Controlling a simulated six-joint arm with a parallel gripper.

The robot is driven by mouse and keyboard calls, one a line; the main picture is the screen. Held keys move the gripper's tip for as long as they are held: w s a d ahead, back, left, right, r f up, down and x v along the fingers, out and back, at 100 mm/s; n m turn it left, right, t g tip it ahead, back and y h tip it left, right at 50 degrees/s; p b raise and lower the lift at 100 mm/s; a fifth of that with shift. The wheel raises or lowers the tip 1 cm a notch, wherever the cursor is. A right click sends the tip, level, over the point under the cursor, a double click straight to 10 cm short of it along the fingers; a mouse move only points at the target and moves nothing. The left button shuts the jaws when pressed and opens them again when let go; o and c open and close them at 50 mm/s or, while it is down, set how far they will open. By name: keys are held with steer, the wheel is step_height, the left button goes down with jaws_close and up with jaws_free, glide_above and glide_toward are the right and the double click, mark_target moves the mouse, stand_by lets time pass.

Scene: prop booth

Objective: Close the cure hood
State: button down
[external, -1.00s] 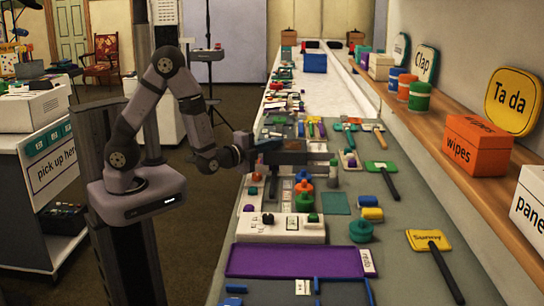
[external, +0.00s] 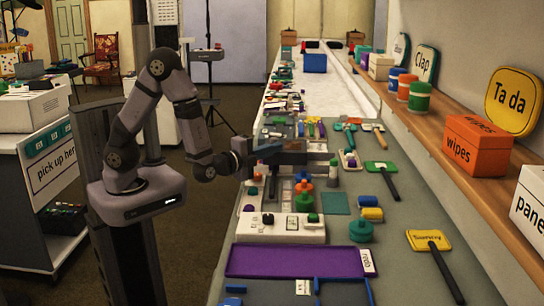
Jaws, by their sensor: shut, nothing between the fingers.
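The cure hood appears to be the dark grey, slab-like part (external: 306,158) above the middle of the bench's left side. It seems raised over a pale bed (external: 284,188), with a gap beneath it, but its hinge and exact angle are hard to make out. My gripper (external: 268,148) is at the left end of this dark part, at about its height. The fingers are shut and empty. They are small and dark against the hood, so I cannot tell whether they touch it.
Green and orange pieces (external: 304,187) stand by the bed. A white control box (external: 280,228) and a purple tray (external: 295,261) lie nearer. Paddle signs (external: 381,167) lie on the right of the bench. A shelf (external: 450,160) runs along the right wall.

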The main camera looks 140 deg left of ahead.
steer(key=d+p, duration=0.3)
steer(key=p, duration=0.2)
steer(key=shift+d+r, duration=0.15)
steer(key=shift+d, duration=0.25)
steer(key=shift+d+p, duration=0.7)
steer(key=shift+p, duration=0.45)
steer(key=shift+f, duration=0.2)
